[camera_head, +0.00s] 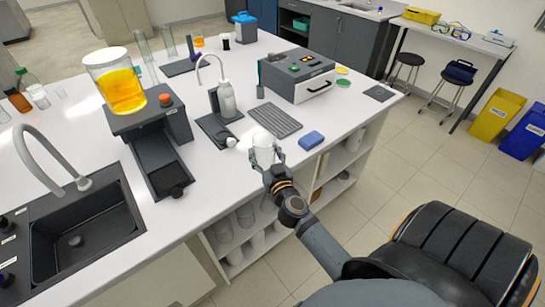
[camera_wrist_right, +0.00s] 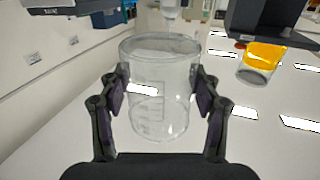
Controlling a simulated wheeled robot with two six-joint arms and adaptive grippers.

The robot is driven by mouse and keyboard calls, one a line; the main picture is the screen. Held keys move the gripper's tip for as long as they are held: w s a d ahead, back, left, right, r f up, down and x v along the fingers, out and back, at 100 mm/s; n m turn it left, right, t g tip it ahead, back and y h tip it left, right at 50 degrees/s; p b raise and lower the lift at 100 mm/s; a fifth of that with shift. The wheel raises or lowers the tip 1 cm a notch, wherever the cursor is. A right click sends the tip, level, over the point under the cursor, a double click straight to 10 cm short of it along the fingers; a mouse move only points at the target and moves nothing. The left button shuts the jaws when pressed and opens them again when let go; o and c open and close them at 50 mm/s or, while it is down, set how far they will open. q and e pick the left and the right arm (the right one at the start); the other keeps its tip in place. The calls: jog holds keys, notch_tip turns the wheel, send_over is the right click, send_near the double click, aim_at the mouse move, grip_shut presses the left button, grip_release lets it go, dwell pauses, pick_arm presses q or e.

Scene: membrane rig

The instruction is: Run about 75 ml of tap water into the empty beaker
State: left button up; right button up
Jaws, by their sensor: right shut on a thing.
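My right gripper (camera_head: 268,163) is shut on a clear glass beaker (camera_head: 263,149), near the front edge of the white bench. In the right wrist view the beaker (camera_wrist_right: 160,85) stands upright between the two fingers, with graduation marks on its wall and no liquid visible in it. I cannot tell whether its base touches the bench. The grey gooseneck tap (camera_head: 46,158) arches over the black sink (camera_head: 85,232) at the far left, well away from the beaker. The left gripper is not in view.
A stand with a jar of orange liquid (camera_head: 122,90) is between beaker and sink. A wash bottle (camera_head: 227,99), a ribbed dark mat (camera_head: 274,120), a blue sponge (camera_head: 311,140) and a grey instrument (camera_head: 298,75) are near the beaker. Bare bench lies left of the beaker.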

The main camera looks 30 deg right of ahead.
jog(key=w+d+f, duration=0.1)
jog(key=w+d+f+b, duration=0.1)
jog(key=shift+w+d, duration=0.2)
jog(key=shift+d, duration=0.2)
jog(key=w+d+f+b, duration=0.2)
jog(key=f, duration=0.1)
jog(key=w+d+f+b, duration=0.1)
jog(key=shift+w+d+f+b, duration=0.1)
jog(key=shift+d+f+b, duration=0.05)
jog(key=shift+f+b, duration=0.2)
jog(key=shift+w+f, duration=0.15)
jog(key=shift+f, duration=0.05)
jog(key=shift+d, duration=0.1)
jog(key=f+b, duration=0.2)
jog(key=f, duration=0.1)
jog(key=f+b, duration=0.1)
jog(key=b, duration=0.1)
jog(key=shift+w+d+f, duration=0.2)
jog(key=shift+w+d, duration=0.1)
jog(key=shift+w, duration=0.05)
jog(key=shift+r, duration=0.25)
jog(key=o, duration=0.7)
jog(key=shift+f, duration=0.15)
jog(key=o, duration=0.5)
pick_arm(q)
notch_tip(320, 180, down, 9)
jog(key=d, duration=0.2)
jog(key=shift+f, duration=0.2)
